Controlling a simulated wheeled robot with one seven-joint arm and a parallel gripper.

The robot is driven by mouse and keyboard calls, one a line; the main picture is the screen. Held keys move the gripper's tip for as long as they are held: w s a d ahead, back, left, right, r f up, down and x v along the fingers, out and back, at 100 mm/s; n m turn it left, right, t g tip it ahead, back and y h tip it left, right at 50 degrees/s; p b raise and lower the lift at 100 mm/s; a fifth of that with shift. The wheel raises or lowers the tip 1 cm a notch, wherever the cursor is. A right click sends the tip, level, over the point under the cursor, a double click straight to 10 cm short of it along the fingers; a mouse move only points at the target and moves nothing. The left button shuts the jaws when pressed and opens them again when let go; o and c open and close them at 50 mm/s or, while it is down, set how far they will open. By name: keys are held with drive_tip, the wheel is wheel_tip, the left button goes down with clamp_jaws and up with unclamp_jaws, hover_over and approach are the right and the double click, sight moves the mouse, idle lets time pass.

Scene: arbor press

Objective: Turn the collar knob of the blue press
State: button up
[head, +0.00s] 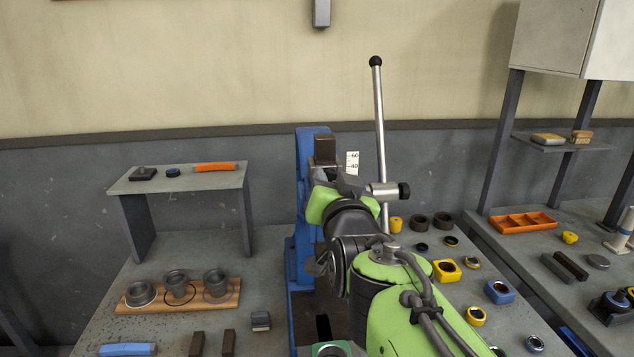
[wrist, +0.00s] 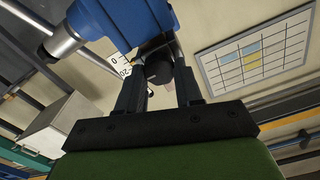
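The blue press (head: 304,210) stands on the bench in the middle of the head view, largely behind my arm. Its steel lever (head: 379,130) rises upright with a black ball on top. In the wrist view the blue press body (wrist: 120,22) fills the upper middle. A dark round knob (wrist: 158,72), apparently the collar knob, shows beside the white scale. My gripper (wrist: 160,76) is open, with one finger on each side of this knob. Whether either finger touches it is unclear. In the head view my gripper (head: 335,180) is at the press head, with the knob hidden.
A wooden board with metal cups (head: 180,294) and a small raised shelf (head: 180,180) stand left of the press. Yellow, blue and dark rings and blocks lie to the right, including a yellow block (head: 446,270). An orange tray (head: 521,222) is farther right.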

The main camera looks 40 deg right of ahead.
drive_tip(key=c, duration=0.4)
drive_tip(key=shift+c, duration=0.2)
drive_tip(key=shift+f+n+b, duration=0.1)
drive_tip(key=shift+n+b, duration=0.2)
drive_tip(key=shift+b, duration=0.1)
drive_tip(key=shift+w+a+n+b, duration=0.1)
drive_tip(key=shift+n+b, duration=2.75)
drive_tip(key=shift+n, duration=1.65)
drive_tip(key=shift+a+n+b, duration=0.1)
drive_tip(key=shift+n+b, duration=2.7)
drive_tip(key=shift+n, duration=1.7)
drive_tip(key=o, duration=1)
